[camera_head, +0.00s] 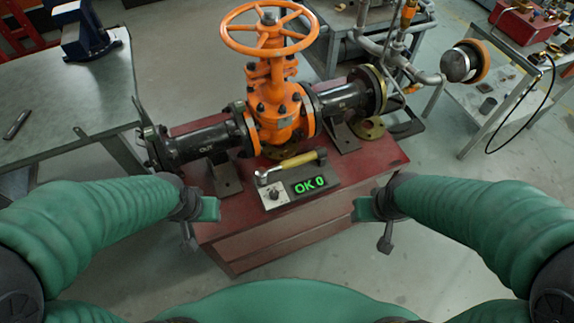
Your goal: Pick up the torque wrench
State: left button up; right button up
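The torque wrench (298,165) has a yellow handle and a grey head at its left end. It lies across the back of a grey box with a green "OK 0" display (309,185), on the red stand (320,212) in front of the orange gate valve (275,100). My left gripper (203,220) is left of the wrench and nearer me, apart from it. My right gripper (371,222) is right of the wrench and nearer me, also apart. Nothing shows in either gripper. The fingers of both look spread apart.
The orange handwheel (269,28) rises above the valve. Black flanged pipes (200,142) run to both sides behind the wrench. A metal table (60,95) with a blue vise (85,32) stands at left, and a cart (510,60) at right. Floor in front is clear.

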aim_at(261, 173)
jog(key=u, duration=1.25)
jog(key=z, duration=1.25)
jog(key=l+z, duration=0.25)
jog(key=l, duration=1.25)
jog(key=i+z, duration=0.05)
